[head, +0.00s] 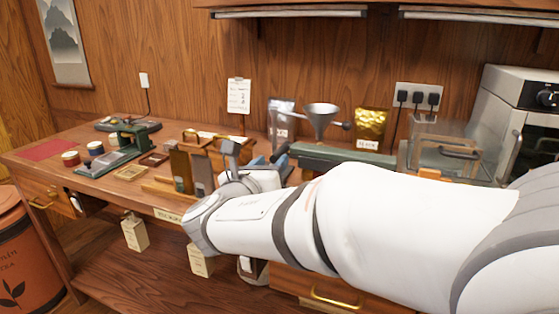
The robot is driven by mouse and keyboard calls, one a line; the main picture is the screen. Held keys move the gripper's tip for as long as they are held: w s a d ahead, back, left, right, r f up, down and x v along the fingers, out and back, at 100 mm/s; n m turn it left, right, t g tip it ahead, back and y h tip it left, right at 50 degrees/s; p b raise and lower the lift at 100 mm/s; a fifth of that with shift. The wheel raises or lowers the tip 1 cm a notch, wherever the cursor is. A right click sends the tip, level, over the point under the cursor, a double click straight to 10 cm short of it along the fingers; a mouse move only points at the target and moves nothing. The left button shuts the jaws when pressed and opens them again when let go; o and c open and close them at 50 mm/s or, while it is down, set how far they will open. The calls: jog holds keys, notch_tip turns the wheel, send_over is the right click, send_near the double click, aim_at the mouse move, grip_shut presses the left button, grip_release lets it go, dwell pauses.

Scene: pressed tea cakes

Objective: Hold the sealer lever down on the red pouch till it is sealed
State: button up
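A long dark green bar (345,157), which looks like the sealer, lies on the bench behind my arm. Its lower side is hidden by my arm, and I cannot tell whether its lever is up or down. I cannot make out the red pouch in this view. My gripper (272,163) is at the left end of the green bar, with blue and dark parts showing above my white wrist. My arm hides most of it, so its opening and any contact with the bar cannot be seen.
A funnel (321,118) stands between a silver pouch (282,122) and a gold pouch (370,126) at the back. A clear box (440,147) and an oven (515,115) are at right. A green press (130,137), tins and a red mat (47,149) are at left.

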aim_at(277, 156)
jog(key=shift+x, duration=2.2)
jog(key=shift+c, duration=0.4)
grip_shut()
